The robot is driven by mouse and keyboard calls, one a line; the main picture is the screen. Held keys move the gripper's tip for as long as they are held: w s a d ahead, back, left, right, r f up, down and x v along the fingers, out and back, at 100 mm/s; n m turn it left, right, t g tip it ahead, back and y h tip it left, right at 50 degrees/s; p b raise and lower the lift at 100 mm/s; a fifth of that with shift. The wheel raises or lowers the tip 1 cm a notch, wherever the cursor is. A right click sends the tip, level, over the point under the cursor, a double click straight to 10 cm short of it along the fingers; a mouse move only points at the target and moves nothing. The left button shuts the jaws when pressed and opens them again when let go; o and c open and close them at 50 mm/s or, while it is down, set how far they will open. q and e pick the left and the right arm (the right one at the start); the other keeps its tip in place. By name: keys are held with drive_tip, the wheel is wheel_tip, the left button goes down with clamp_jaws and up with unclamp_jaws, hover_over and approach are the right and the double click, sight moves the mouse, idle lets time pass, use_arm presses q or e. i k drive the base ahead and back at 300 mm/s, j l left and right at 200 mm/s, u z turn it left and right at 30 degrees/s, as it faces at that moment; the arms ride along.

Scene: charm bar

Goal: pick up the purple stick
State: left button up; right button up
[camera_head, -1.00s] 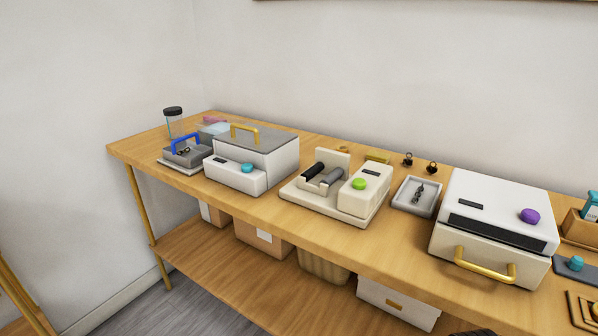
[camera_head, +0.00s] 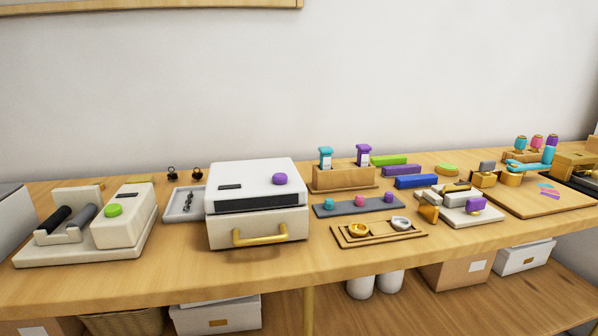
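A purple stick (camera_head: 401,170) lies flat on the wooden table, right of centre toward the back. A green stick (camera_head: 388,160) lies just behind it and a blue stick (camera_head: 416,181) just in front of it. The three lie roughly parallel, close together. Neither of my grippers shows in the head view.
A wooden holder (camera_head: 343,177) with a teal and a purple stamp-like piece stands left of the sticks. A dark strip (camera_head: 340,209) with small coloured knobs lies in front. A white machine (camera_head: 257,190) stands further left. A white block assembly (camera_head: 460,214) stands front right.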

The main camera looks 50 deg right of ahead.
sight(409, 169)
drive_tip(key=z, duration=2.15)
